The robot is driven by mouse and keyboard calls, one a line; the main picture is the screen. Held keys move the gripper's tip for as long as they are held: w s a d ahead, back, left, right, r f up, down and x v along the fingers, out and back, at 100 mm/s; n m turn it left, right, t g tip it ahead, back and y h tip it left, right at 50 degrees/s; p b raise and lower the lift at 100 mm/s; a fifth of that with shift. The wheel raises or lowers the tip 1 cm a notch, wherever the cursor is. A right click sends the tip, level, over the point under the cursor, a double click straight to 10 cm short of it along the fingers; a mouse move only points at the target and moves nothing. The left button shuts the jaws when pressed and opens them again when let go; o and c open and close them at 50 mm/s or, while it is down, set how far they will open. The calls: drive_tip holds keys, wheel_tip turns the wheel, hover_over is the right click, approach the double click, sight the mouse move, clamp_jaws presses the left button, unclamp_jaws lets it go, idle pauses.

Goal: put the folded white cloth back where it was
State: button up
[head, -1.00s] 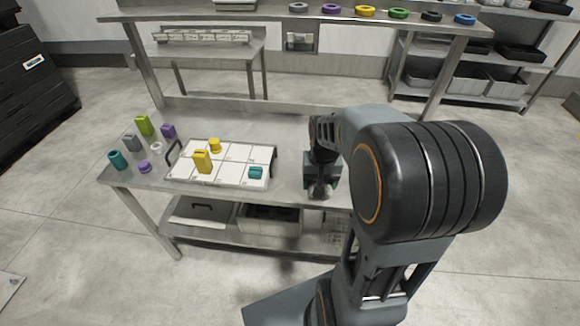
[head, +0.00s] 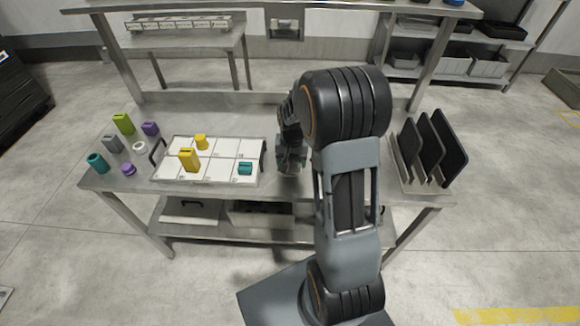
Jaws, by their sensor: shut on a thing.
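My gripper (head: 291,168) points down over the steel table (head: 245,120), just right of the white tray. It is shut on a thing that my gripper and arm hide. I cannot make out the folded white cloth anywhere in view. The white tray (head: 217,170) is divided into marked white cells and has dark handles at its ends. A tall yellow block (head: 188,159), a yellow cylinder (head: 201,142) and a teal piece (head: 245,168) stand on it. Several of its cells are bare.
Left of the tray stand a green block (head: 124,123), a grey block (head: 113,144), purple pieces (head: 150,128), a white ring (head: 139,148) and a teal cylinder (head: 97,163). A rack of upright black panels (head: 431,150) stands at the table's right end. The table behind the tray is clear.

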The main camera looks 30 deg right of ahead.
sight(290, 167)
drive_tip(key=shift+w+f, duration=0.25)
drive_tip(key=shift+f, duration=0.1)
drive_tip(key=shift+w+f, duration=0.2)
drive_tip(key=shift+f, duration=1.55)
